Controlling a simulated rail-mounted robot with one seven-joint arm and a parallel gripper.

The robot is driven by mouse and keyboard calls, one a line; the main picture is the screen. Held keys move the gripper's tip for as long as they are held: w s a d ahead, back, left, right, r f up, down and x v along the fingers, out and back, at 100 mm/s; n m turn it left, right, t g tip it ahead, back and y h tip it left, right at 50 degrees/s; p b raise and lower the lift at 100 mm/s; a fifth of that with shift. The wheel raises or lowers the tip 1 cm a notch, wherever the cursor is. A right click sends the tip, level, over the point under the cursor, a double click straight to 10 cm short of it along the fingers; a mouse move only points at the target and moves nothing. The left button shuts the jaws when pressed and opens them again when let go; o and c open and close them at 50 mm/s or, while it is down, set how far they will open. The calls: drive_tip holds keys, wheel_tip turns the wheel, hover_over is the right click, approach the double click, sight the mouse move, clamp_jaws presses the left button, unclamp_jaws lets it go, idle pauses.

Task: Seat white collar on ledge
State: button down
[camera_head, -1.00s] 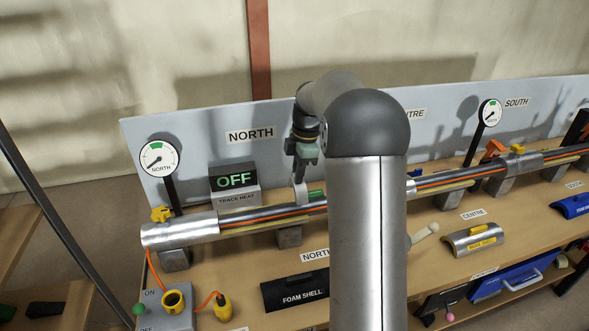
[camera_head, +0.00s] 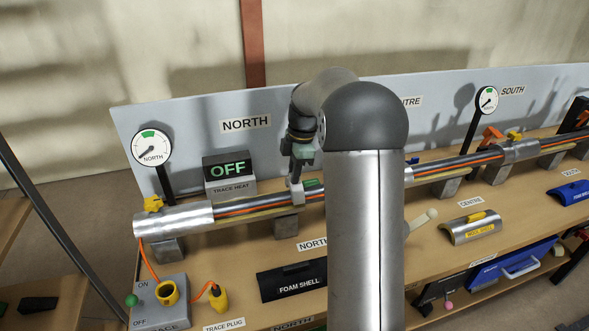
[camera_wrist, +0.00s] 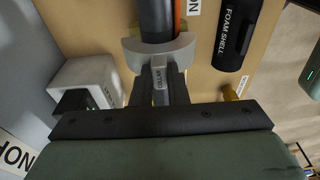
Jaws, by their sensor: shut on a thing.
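The white collar (camera_wrist: 160,50) is a pale half-ring with a short labelled tab. In the wrist view its arc lies across the dark pipe (camera_wrist: 157,15), and my gripper (camera_wrist: 160,92) is shut on the tab. In the head view my gripper (camera_head: 299,172) points down at the north pipe (camera_head: 262,206), with the collar (camera_head: 297,192) small and pale below it. The collar looks to be at the pipe; whether it touches is unclear. My own arm hides the pipe to the right. I cannot make out the ledge for certain.
The trace heat box (camera_head: 230,175) reads OFF behind the pipe, left of my gripper. A black foam shell (camera_head: 292,281) lies in front on the bench. The north gauge (camera_head: 151,148) stands at left. An orange line runs along the pipe.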

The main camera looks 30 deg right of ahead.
drive_tip(key=shift+f, duration=0.65)
drive_tip(key=shift+f+b, duration=0.4)
drive_tip(key=shift+b, duration=0.1)
drive_tip(key=c, duration=1.3)
unclamp_jaws()
drive_tip(key=shift+c, duration=0.2)
drive_tip(key=shift+r, duration=0.1)
wheel_tip(320, 180, up, 17)
drive_tip(key=d, duration=0.2)
drive_tip(key=shift+s+d, duration=0.25)
drive_tip(key=shift+d, duration=0.05)
drive_tip(key=shift+a, duration=0.1)
